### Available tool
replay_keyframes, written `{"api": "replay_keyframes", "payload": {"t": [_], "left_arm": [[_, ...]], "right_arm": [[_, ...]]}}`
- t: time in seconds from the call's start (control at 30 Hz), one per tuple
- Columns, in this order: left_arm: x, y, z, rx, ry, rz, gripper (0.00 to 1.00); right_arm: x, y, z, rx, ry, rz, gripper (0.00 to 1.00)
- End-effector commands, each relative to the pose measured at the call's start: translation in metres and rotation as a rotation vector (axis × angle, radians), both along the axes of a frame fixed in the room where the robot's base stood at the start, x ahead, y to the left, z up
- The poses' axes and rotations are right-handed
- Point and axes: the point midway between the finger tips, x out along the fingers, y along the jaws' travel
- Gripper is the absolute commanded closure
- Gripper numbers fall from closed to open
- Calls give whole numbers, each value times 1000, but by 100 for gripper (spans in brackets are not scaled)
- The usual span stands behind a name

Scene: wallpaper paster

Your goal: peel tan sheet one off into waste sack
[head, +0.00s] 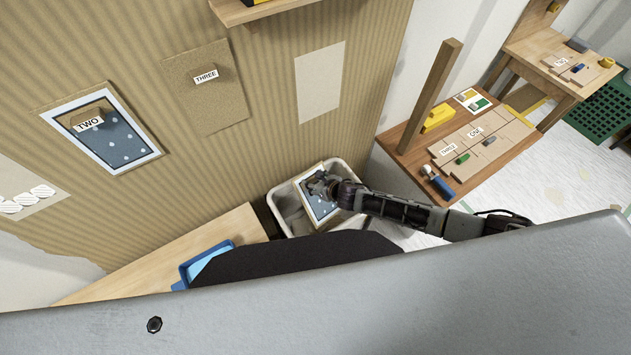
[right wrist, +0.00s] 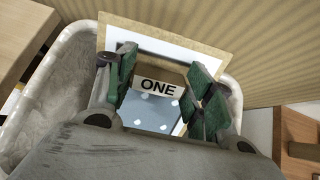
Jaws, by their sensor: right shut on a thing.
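Tan sheet one (head: 319,209) has a tan edge, a white border and a blue patterned panel. It is tilted over the mouth of the pale waste sack (head: 283,203), partly within its rim. My right gripper (head: 319,186) is shut on the sheet at its tab. In the right wrist view the ONE label (right wrist: 159,87) shows between the green finger pads of the gripper (right wrist: 160,95), and the sack (right wrist: 50,95) lies around and below. How far the sheet reaches into the sack is hidden. My left gripper is not in view.
On the ribbed wall are sheet TWO (head: 132,143), sheet THREE (head: 222,105) and a bare pale rectangle (head: 320,83). A wooden bench with a blue tray (head: 205,262) is left of the sack. A wooden table (head: 400,146) with an upright post (head: 430,98) is to the right.

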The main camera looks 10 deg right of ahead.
Motion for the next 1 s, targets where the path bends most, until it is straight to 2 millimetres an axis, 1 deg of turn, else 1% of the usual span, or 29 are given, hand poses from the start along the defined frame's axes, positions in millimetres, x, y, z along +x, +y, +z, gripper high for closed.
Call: {"api": "replay_keyframes", "payload": {"t": [0.1,0.13,0.3,0.33,0.77,1.0], "left_arm": [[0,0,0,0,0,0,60],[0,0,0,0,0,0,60],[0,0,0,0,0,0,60],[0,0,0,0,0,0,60],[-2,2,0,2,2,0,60],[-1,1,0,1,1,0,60]], "right_arm": [[0,0,1,0,-1,0,71],[0,0,1,0,-1,0,46],[0,0,1,0,0,0,24],[0,0,1,0,0,0,22],[-1,-1,1,0,0,0,22],[-7,-4,7,0,0,0,22]]}}
